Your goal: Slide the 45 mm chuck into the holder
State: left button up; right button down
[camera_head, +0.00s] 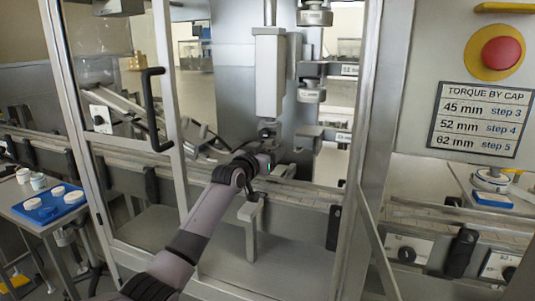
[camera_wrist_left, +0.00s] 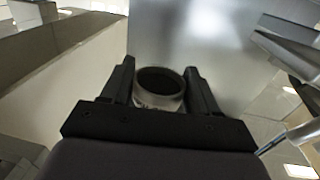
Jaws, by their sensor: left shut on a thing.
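My left gripper (camera_head: 264,153) reaches through the open front of the machine, below the white vertical spindle housing (camera_head: 269,75). In the left wrist view my left gripper (camera_wrist_left: 159,82) is shut on a short metal ring-like chuck (camera_wrist_left: 160,101) with a dark round opening. The chuck is between the two black fingers; its size marking is too blurred to read. In the head view it is small and partly hidden. A bare metal holder bracket (camera_head: 315,132) with a small label stands right of the gripper. Two other chucks (camera_head: 312,91) (camera_head: 314,14) sit on brackets above it. My right gripper is out of view.
The door frame with a black handle (camera_head: 153,110) stands left, and a steel post (camera_head: 365,110) right. A torque sign (camera_head: 481,118) and red button (camera_head: 502,53) are on the right panel. A blue tray (camera_head: 62,213) stands left.

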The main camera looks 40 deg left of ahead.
pick_arm(q)
jog(key=shift+w+a+r, duration=0.1)
jog(key=shift+w+a, duration=0.05)
jog(key=shift+w, duration=0.2)
dwell(0.4)
jog(key=o, duration=1.1)
jog(key=shift+o, duration=0.2)
jog(key=shift+s, duration=0.9)
jog(key=shift+s+d, duration=0.25)
jog(key=shift+s, duration=1.1)
jog(key=shift+s+d, duration=0.25)
jog(key=shift+s, duration=1.05)
